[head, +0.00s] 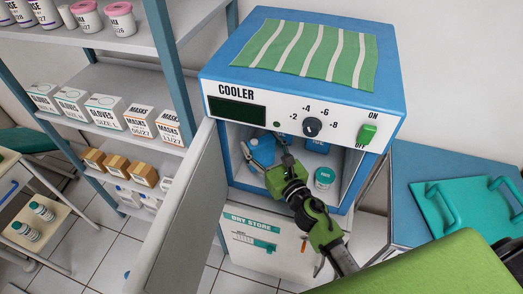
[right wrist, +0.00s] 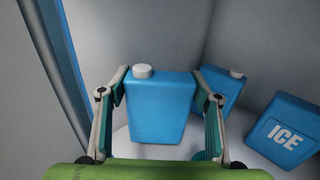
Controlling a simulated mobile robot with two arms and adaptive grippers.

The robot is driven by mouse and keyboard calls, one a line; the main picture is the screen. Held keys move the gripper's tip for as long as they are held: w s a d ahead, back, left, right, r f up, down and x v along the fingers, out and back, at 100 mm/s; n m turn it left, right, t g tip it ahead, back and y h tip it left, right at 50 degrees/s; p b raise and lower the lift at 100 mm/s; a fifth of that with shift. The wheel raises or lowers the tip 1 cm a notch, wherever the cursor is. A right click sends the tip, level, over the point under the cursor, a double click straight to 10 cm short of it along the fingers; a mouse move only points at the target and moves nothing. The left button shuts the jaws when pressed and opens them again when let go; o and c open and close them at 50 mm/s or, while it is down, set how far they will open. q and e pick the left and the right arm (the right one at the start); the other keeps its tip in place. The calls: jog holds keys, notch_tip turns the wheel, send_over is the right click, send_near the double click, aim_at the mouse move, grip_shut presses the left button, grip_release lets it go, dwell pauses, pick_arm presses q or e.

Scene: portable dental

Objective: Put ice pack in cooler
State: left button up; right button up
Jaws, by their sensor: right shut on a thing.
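The cooler (head: 222,82) is a blue and white box with its front door (head: 180,215) swung open to the left. My right gripper (head: 281,152) reaches into its lit compartment. In the right wrist view my right gripper (right wrist: 160,88) is shut on a blue ice pack (right wrist: 160,112) with a white cap, one finger on each side. The held pack also shows in the head view (head: 262,150), partly hidden by the gripper. I cannot tell whether its base touches the cooler floor. My left gripper is not in view.
Two more blue packs stand to the right in the wrist view, one behind the finger (right wrist: 222,92) and one marked ICE (right wrist: 284,130). Shelves with boxes (head: 108,112) are left of the door.

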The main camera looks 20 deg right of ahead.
jog(key=shift+f, duration=0.9)
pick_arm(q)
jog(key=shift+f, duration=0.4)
pick_arm(e)
jog(key=shift+w, duration=0.25)
jog(key=shift+d, duration=0.1)
jog(key=shift+f, duration=0.15)
jog(key=o, duration=1)
jog(key=shift+f, duration=0.15)
jog(key=shift+c, duration=0.2)
jog(key=o, duration=0.4)
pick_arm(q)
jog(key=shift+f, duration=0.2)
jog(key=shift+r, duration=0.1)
